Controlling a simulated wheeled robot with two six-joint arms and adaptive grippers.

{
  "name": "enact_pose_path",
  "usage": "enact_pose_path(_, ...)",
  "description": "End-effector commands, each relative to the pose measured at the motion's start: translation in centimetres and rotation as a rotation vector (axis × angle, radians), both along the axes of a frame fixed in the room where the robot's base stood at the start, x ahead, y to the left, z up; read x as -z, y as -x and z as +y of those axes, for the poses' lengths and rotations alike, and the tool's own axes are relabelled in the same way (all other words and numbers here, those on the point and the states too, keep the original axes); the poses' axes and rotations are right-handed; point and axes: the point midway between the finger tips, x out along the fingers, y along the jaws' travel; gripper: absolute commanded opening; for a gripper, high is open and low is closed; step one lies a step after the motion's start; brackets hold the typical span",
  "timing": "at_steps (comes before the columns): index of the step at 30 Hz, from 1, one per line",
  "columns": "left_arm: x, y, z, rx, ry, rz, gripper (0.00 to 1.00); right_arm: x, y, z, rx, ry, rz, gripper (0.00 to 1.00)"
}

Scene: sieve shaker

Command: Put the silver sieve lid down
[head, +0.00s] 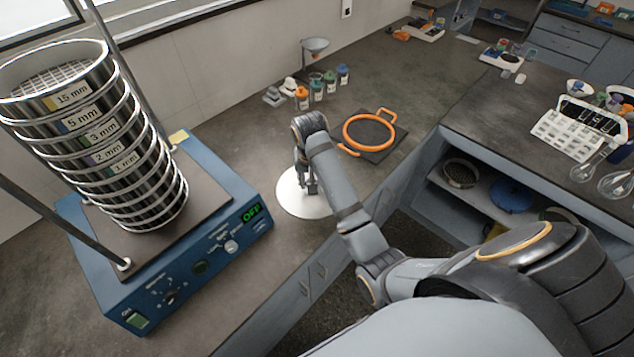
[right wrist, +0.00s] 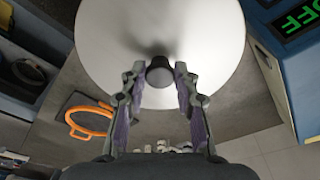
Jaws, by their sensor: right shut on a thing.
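The silver sieve lid (head: 288,204) is a pale round disc at the counter's front edge, right of the shaker. It fills the top of the right wrist view (right wrist: 205,45), with a dark knob (right wrist: 158,70) at its middle. My right gripper (head: 309,190) points down at the lid's centre and is shut on the knob, with a finger on each side in the right wrist view (right wrist: 159,85). The lid looks level; I cannot tell whether it touches the counter. My left gripper is not in view.
The blue shaker (head: 200,262) reads OFF and bears an open-topped sieve stack (head: 100,135). An orange ring (head: 368,131) on a dark plate lies beyond the lid. Several small bottles (head: 316,86) stand behind. Counter between them is clear.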

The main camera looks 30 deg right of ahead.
Motion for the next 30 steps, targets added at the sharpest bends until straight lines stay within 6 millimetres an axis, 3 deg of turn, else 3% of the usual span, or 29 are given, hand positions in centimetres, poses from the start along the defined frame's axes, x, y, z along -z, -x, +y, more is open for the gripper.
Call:
enact_pose_path(4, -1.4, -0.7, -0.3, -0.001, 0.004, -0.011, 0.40, 1.3, -3.4, -2.9, 0.002, 0.003, 0.000, 0.00)
enact_pose_path(6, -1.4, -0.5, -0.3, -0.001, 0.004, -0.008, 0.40, 3.4, -4.3, -3.5, 0.001, 0.000, 0.002, 0.00)
enact_pose_path(11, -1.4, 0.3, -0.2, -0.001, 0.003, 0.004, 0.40, 6.2, -6.2, -4.8, -0.001, -0.001, -0.002, 0.00)
enact_pose_path(20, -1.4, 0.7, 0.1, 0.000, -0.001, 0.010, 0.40, 7.6, -7.0, -5.5, -0.002, 0.000, -0.001, 0.00)
enact_pose_path(25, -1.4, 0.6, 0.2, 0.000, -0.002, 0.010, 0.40, 10.2, -6.9, -5.4, -0.003, -0.001, -0.001, 0.00)
enact_pose_path(30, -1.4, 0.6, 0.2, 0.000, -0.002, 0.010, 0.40, 10.6, -7.0, -5.4, -0.003, -0.001, -0.004, 0.00)
